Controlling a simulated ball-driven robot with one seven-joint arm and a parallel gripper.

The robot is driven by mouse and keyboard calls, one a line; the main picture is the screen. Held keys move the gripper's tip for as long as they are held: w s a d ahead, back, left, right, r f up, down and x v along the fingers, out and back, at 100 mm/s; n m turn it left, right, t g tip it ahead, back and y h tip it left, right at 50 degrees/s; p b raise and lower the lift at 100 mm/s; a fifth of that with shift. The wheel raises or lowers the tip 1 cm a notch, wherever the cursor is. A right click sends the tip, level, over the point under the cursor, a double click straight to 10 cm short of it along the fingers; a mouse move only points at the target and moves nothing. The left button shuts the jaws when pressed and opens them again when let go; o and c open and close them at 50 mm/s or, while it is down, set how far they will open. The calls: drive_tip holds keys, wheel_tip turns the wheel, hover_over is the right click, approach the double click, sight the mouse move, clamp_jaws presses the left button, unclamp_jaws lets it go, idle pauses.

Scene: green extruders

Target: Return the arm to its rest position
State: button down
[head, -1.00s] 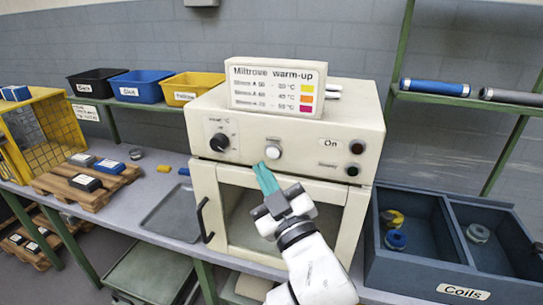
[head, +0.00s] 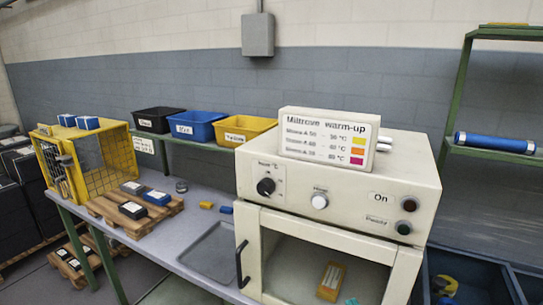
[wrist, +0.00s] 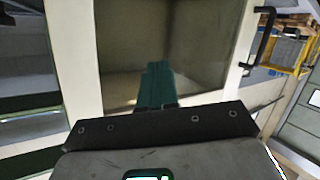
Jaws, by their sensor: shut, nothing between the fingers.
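My gripper (wrist: 155,82) shows in the wrist view as two teal fingers pressed together, with nothing between them. The fingers are in front of the dark window of the cream oven (wrist: 75,60); I cannot tell the gap to it. In the head view only a small teal tip shows at the bottom edge, in front of the oven (head: 340,165). The rest of my arm is out of that view. The oven door (head: 250,262) is shut, and a yellow-orange item (head: 331,281) shows through its window.
A black door handle (head: 241,264) sticks out at the oven's left. A grey tray (head: 212,252) and a wooden pallet (head: 137,217) with dark and blue boxes lie on the bench. A blue divided bin (head: 470,262) stands at the right. A warm-up sign (head: 328,138) stands on the oven.

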drive_tip(key=s+d+f+m+g+h, duration=0.1)
drive_tip(key=s+d+f+g, duration=0.2)
drive_tip(key=s+f, duration=0.35)
drive_tip(key=s+d+f+m+g, duration=0.1)
drive_tip(key=s+d+f+g, duration=0.3)
drive_tip(key=f, duration=0.3)
drive_tip(key=s+d+f+m+g, duration=0.1)
drive_tip(key=s+f+g, duration=0.2)
drive_tip(key=s, duration=0.6)
drive_tip(key=s+d+f+g, duration=0.2)
drive_tip(key=s+f+g, duration=0.1)
drive_tip(key=s, duration=0.6)
drive_tip(key=shift+s+f+m, duration=0.35)
drive_tip(key=shift+s+m, duration=0.05)
drive_tip(key=shift+d, duration=0.1)
